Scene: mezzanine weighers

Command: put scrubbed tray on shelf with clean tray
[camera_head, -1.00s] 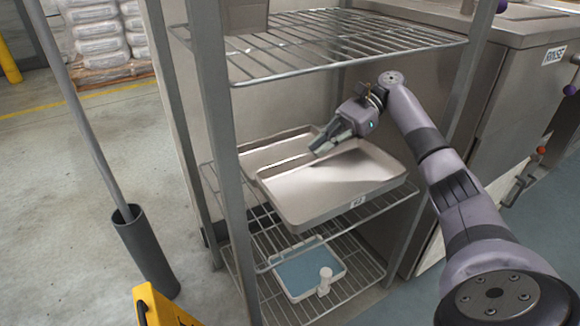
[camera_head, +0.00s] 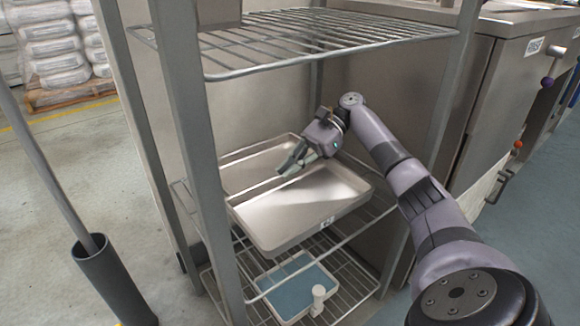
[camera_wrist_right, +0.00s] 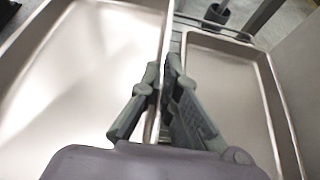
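Two shallow metal trays sit side by side at the middle wire shelf (camera_head: 365,232). The front tray (camera_head: 305,208) has a small white label on its near wall and overlaps the back tray (camera_head: 250,170) in the head view. I cannot tell from looks which one is scrubbed. My right gripper (camera_head: 288,170) reaches down from the right to the rim between them. In the right wrist view, its fingers (camera_wrist_right: 163,78) straddle the rim of the front tray (camera_wrist_right: 85,70), closed on it, with the back tray (camera_wrist_right: 230,95) to the right. My left gripper is out of view.
An upper wire shelf (camera_head: 300,40) hangs above the trays, bearing a grey box. A steel post (camera_head: 190,130) stands in front at left. A blue-and-white tray (camera_head: 292,288) lies on the bottom shelf. A dark tube (camera_head: 110,280) holds a pole. A steel RINSE unit (camera_head: 500,90) stands right.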

